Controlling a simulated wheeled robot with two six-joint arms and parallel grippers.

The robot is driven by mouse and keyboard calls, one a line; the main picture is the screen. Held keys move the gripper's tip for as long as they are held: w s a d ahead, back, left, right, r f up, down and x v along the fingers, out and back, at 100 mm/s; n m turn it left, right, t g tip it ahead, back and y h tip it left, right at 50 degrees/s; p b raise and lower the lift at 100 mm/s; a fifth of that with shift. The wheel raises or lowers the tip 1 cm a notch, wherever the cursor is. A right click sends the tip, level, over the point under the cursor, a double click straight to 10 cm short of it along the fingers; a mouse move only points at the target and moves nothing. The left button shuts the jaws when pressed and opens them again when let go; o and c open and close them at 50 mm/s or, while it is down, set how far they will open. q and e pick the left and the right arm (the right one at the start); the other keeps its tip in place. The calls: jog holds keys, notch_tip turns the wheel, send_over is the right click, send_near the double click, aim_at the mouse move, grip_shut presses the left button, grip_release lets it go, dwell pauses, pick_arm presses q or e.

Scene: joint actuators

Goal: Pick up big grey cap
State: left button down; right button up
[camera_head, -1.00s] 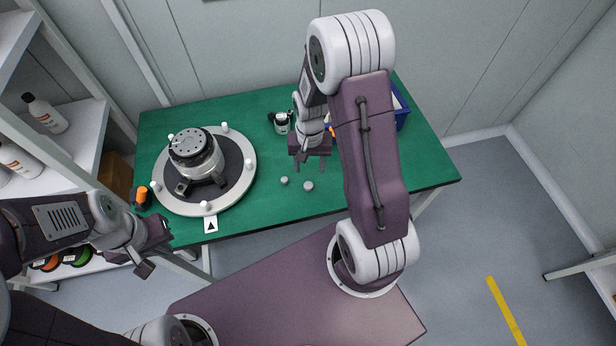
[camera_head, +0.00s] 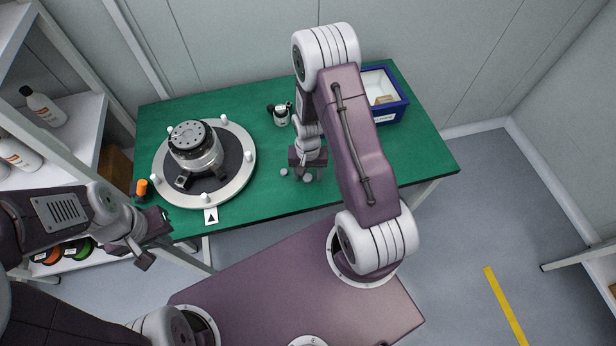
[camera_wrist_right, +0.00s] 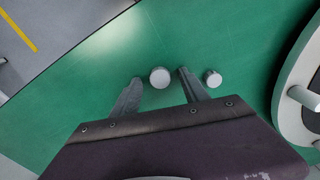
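The big grey cap (camera_head: 308,178) stands on the green table under my right gripper (camera_head: 308,175). In the right wrist view the big grey cap (camera_wrist_right: 160,77) shows between the two fingertips, with a gap on each side. My right gripper (camera_wrist_right: 159,75) is open and empty. A smaller grey cap (camera_head: 284,172) stands just to the left in the head view; in the wrist view this smaller cap (camera_wrist_right: 213,78) lies outside the right finger. My left gripper (camera_head: 158,242) is open and empty off the table's front left corner.
A round turntable (camera_head: 240,172) with a metal actuator (camera_head: 197,148) stands on the table's left. A small white-and-black part (camera_head: 281,115) is behind my right gripper. A blue bin (camera_head: 390,110) is at the back right. The table's right front is clear.

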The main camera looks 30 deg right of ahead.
aim_at(308, 177)
jog(key=shift+a, duration=0.1)
grip_shut()
notch_tip(308, 177, up, 5)
jog(key=p, duration=0.4)
jog(key=shift+r+p, duration=0.1)
jog(key=shift+p, duration=0.25)
jog(key=s+r+p, duration=0.6)
jog(key=s+p, duration=0.2)
jog(key=s, duration=0.3)
jog(key=shift+s+p, duration=0.35)
